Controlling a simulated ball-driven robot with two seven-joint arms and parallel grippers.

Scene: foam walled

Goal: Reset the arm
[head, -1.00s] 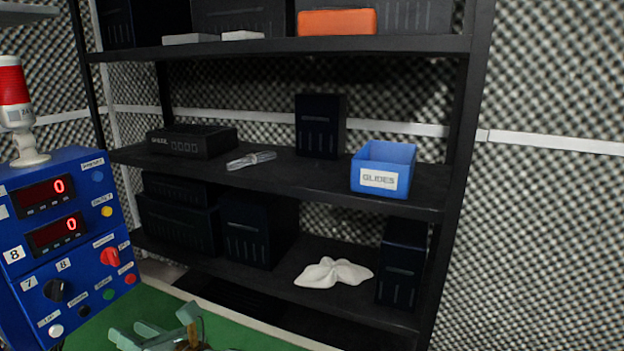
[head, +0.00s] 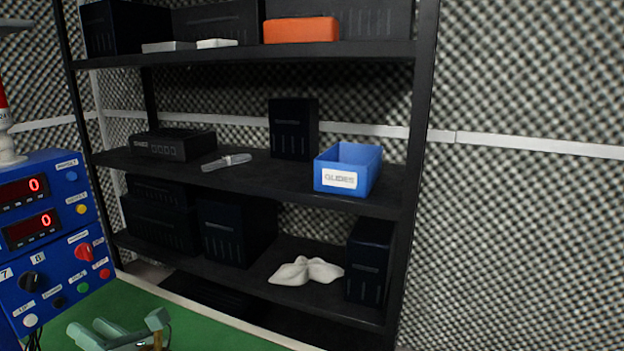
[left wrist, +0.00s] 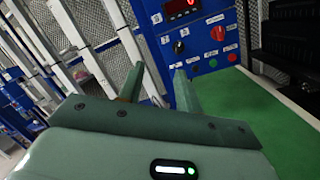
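My left gripper (head: 116,332) shows at the bottom left of the head view, in front of the green surface. In the left wrist view its two fingers (left wrist: 159,72) stand apart with nothing between them, so it is open and empty. The fingers point towards the blue control panel (left wrist: 205,40), which stands beyond them. My right gripper is in neither view.
A black shelf rack (head: 240,178) holds a blue bin (head: 345,183), an orange box (head: 301,30), a white cloth (head: 305,271) and dark cases. The blue panel (head: 52,225) stands at left. The green surface (head: 190,325) looks bare beside my gripper.

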